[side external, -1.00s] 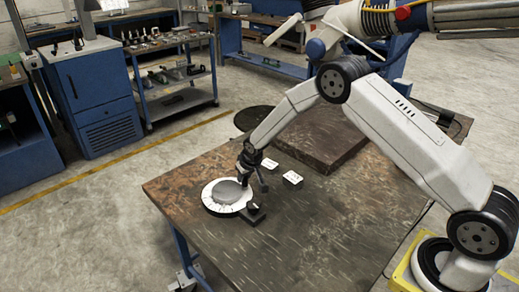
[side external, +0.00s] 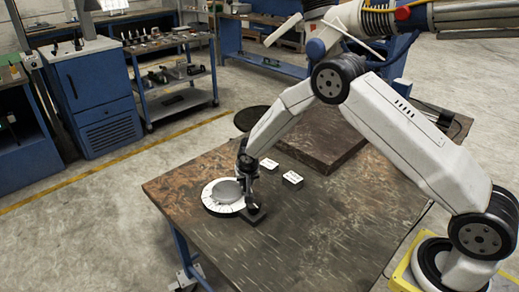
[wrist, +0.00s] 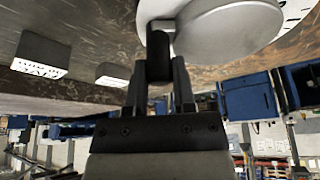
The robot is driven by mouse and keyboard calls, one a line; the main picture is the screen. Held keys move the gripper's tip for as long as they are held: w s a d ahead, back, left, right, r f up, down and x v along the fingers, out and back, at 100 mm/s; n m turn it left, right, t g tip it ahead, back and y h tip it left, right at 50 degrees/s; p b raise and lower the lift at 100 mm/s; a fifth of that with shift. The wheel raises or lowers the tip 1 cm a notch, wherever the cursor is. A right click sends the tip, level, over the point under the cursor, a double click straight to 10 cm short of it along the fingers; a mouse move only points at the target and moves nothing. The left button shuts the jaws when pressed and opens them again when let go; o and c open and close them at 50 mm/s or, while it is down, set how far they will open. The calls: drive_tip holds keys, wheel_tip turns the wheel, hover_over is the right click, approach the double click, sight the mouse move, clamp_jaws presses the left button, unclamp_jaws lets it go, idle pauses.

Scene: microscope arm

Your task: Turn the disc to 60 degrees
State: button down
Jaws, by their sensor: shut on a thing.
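The round grey disc (side external: 228,190) lies on a white dial (side external: 212,204) with dark marks, near the left corner of the table. In the wrist view the disc (wrist: 232,22) is at the top, with part of the white dial (wrist: 296,10) behind it. A dark cylindrical handle (wrist: 158,58) stands at the disc's edge. My gripper (wrist: 159,72) is shut on this handle, one finger on each side. In the side view my gripper (side external: 250,199) is at the dial's right edge and hides part of it. I cannot read the disc's angle.
A flat dark block (side external: 254,216) sits on the table beside the dial. Two small white-topped blocks (side external: 292,178) (side external: 269,164) stand to the right and behind. A large dark slab (side external: 318,150) lies farther back. The table's front (side external: 300,235) is clear.

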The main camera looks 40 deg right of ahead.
drive_tip(key=shift+s+a+m+g+h, duration=0.2)
drive_tip(key=shift+s+a+m+g, duration=0.1)
drive_tip(key=shift+m, duration=0.35)
drive_tip(key=shift+s+a+m+g+h, duration=0.2)
drive_tip(key=shift+a+m, duration=0.1)
drive_tip(key=shift+m, duration=0.35)
drive_tip(key=shift+c, duration=2.2)
unclamp_jaws()
drive_tip(key=shift+r, duration=0.1)
drive_tip(key=v, duration=0.7)
drive_tip(key=shift+s+r, duration=0.15)
drive_tip(key=shift+r, duration=0.1)
drive_tip(key=shift+a, duration=0.15)
